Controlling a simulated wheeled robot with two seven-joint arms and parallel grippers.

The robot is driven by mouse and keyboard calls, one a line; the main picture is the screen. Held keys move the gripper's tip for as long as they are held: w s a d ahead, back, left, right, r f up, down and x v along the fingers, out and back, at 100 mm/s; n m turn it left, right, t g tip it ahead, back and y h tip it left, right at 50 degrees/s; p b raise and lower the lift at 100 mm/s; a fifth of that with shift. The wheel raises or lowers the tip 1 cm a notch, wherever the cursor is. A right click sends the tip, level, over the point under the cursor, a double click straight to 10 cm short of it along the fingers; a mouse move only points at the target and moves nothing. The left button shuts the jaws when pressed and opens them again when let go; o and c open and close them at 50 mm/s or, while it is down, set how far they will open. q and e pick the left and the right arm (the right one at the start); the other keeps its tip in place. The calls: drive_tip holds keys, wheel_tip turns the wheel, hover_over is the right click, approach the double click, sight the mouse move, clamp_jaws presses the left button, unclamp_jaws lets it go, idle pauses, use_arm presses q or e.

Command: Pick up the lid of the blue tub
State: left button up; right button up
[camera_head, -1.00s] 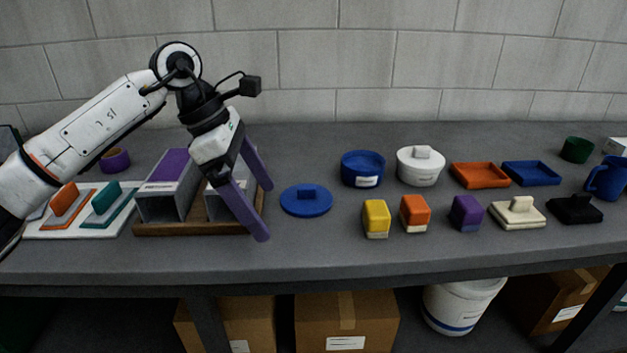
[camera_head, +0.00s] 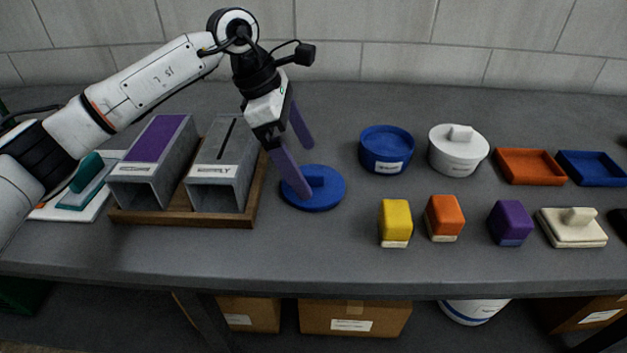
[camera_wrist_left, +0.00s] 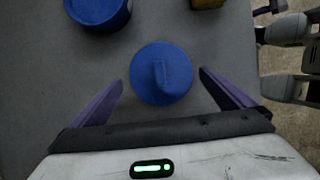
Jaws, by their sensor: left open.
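The blue lid (camera_head: 327,194) is a round disc with a bar-shaped handle on top, lying flat on the grey bench. In the left wrist view the lid (camera_wrist_left: 160,82) lies ahead of and between the fingers, its handle pointing roughly along the approach. The blue tub (camera_head: 386,150), with a white label, stands behind and right of the lid; part of it shows in the wrist view (camera_wrist_left: 98,12). My left gripper (camera_head: 302,160) is open and empty, its purple fingers over the lid's left part in the head view. Contact with the lid cannot be told. My right gripper is not in view.
Left of the lid, a wooden stand (camera_head: 252,205) holds two grey boxes. To the right are a lidded white tub (camera_head: 457,152), yellow (camera_head: 396,220), orange (camera_head: 444,216) and purple (camera_head: 509,221) blocks, and shallow trays. Bench in front of the lid is clear.

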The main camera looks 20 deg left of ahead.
sight(313, 172)
use_arm(q)
drive_tip(key=x, duration=0.4)
drive_tip(key=shift+w+d, duration=0.1)
drive_tip(key=shift+d, duration=0.2)
drive_tip(key=c, duration=0.7)
